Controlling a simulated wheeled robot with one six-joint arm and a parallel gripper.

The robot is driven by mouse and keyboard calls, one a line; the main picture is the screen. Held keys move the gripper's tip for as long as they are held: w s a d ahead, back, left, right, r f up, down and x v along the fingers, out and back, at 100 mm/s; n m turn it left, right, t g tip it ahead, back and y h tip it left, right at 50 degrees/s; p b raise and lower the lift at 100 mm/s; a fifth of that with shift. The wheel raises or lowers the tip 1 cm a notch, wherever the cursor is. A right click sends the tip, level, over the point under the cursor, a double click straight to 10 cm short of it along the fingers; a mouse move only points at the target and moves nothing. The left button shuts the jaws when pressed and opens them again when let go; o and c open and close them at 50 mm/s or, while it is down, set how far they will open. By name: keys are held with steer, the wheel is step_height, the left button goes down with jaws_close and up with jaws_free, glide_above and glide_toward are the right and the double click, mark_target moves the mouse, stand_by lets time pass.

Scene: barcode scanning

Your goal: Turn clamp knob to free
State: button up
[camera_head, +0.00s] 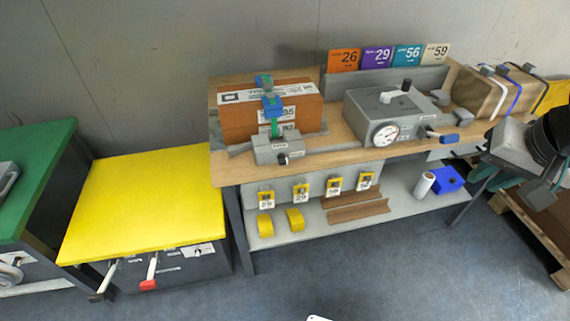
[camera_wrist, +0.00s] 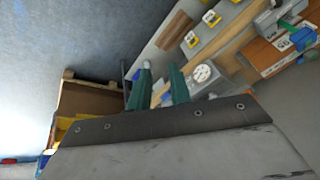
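A brown-orange box (camera_head: 245,122) with white labels stands at the left of the wooden bench. A green and blue clamp (camera_head: 271,105) stands at its front, rising from a grey labelled block (camera_head: 272,148). A small dark knob (camera_head: 283,159) sits on the block's front face; its setting is too small to read. The clamp also shows in the wrist view (camera_wrist: 302,38). My gripper (camera_head: 492,180) is at the far right, well away from the clamp. In the wrist view its two green fingers (camera_wrist: 159,75) are apart with nothing held between them.
A grey gauge machine (camera_head: 375,112) with a lever and blue-tipped handle fills the bench middle. A strapped brown parcel (camera_head: 483,92) stands to its right. Numbered cards stand behind. The lower shelf (camera_head: 295,232) holds yellow tags and a blue box. A yellow-topped cabinet (camera_head: 140,200) is at left.

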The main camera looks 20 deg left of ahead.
steer(key=w+a+f+m+t+y, duration=0.25)
steer(key=w+a+f, duration=0.45)
steer(key=a, duration=0.4)
steer(key=w+a+f+m+t+y, duration=0.1)
steer(key=w+a+f+m+t, duration=0.3)
steer(key=w+a, duration=0.55)
steer(key=m+t+y, duration=0.3)
steer(key=t+y, duration=0.2)
glide_toward(284, 164)
steer(key=shift+g, duration=0.25)
steer(key=x, duration=0.8)
steer(key=shift+w+a+r, duration=0.1)
steer(key=shift+w+r, duration=0.05)
steer(key=shift+w, duration=0.1)
steer(key=shift+m+h, duration=0.25)
jaws_close()
